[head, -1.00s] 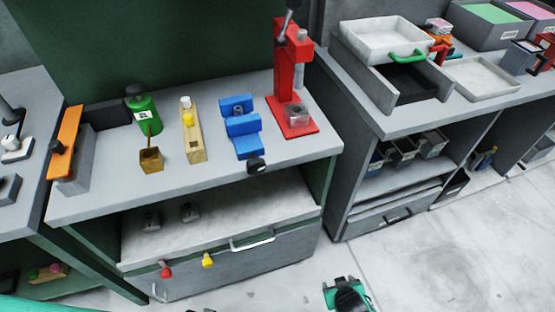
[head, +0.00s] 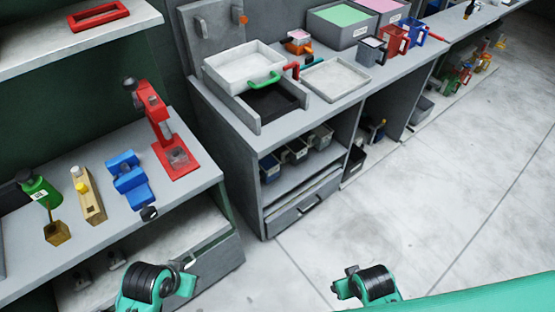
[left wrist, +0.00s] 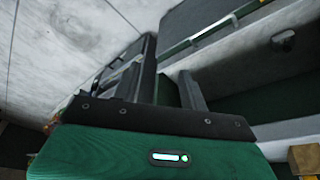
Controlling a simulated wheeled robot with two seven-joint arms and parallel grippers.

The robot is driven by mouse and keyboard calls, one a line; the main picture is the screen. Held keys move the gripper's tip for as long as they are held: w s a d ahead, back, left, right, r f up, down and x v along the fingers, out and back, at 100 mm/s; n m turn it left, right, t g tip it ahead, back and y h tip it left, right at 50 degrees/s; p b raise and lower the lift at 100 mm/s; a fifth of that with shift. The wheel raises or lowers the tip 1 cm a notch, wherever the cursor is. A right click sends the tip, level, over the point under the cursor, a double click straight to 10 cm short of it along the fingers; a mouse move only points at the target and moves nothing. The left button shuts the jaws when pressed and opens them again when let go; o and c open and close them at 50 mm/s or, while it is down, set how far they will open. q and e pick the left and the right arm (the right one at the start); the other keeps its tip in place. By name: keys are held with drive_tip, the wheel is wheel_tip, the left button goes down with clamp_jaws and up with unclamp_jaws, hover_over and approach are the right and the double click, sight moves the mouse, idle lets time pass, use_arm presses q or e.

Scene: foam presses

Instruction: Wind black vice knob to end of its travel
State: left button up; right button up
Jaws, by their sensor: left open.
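The blue vice (head: 130,180) stands on the grey bench at the left of the head view. Its black knob (head: 149,213) sticks out at the bench's front edge. My left gripper (head: 188,267) is below and to the right of the knob in the head view, apart from it. In the left wrist view my left gripper (left wrist: 168,62) shows two spread fingers with nothing between them. My right gripper (head: 344,287) is low over the floor, away from the vice; its finger gap is too small to make out.
A red press (head: 160,125) stands just right of the vice. A grey cabinet (head: 225,130) with trays is further right. Floor (head: 440,180) is clear at right.

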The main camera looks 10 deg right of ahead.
use_arm(q)
wheel_tip(320, 180, up, 6)
drive_tip(key=w+m+p, duration=0.1)
drive_tip(key=w, duration=0.1)
use_arm(e)
drive_tip(key=s+f+g+p, duration=0.1)
drive_tip(key=s+f, duration=0.2)
drive_tip(key=f, duration=0.6)
drive_tip(key=s+f, duration=0.2)
drive_tip(key=f, duration=0.8)
use_arm(q)
drive_tip(key=m+g+y, duration=0.1)
drive_tip(key=m+g, duration=0.2)
drive_tip(key=m, duration=0.4)
approach(145, 210)
wheel_tip(145, 210, down, 10)
drive_tip(key=p, duration=0.2)
drive_tip(key=shift+w+d+r+p, duration=0.15)
drive_tip(key=shift+d+p, duration=0.05)
drive_tip(key=shift+p, duration=0.15)
use_arm(e)
drive_tip(key=s+d+f, duration=0.1)
drive_tip(key=s+f, duration=0.5)
drive_tip(key=s, duration=0.2)
drive_tip(key=s+d+f+g, duration=0.1)
drive_tip(key=s+d+f, duration=0.1)
drive_tip(key=s+f, duration=0.3)
drive_tip(key=s, duration=0.4)
drive_tip(key=shift+d+f, duration=0.3)
drive_tip(key=shift+f, duration=0.1)
